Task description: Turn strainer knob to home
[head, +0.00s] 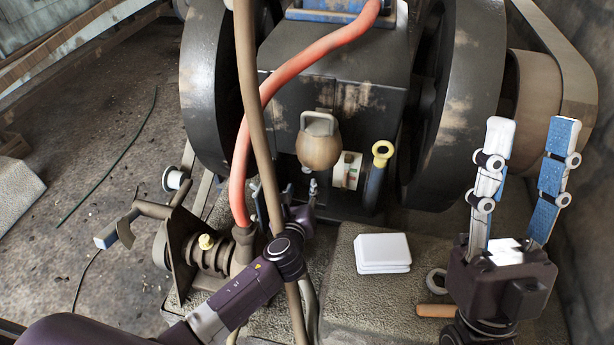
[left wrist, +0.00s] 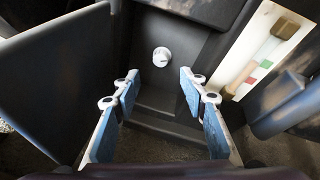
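A small round white knob (left wrist: 161,57) sits on a dark panel in the left wrist view. A mark on its face is too small to read. My left gripper (left wrist: 160,84) is open and empty, its two blue-padded fingers to either side of and short of the knob, not touching it. In the head view, my left gripper (head: 288,192) is small and partly hidden behind the brown pipe and red hose, and I cannot make out the knob there. My right gripper (head: 532,124) is open and empty, pointing up at the right.
The red hose (head: 275,90) and brown pipe (head: 248,100) cross near my left arm. A yellow-ringed handle (head: 382,152) and white box (head: 382,252) stand to the right. Large black wheels (head: 460,90) flank the engine.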

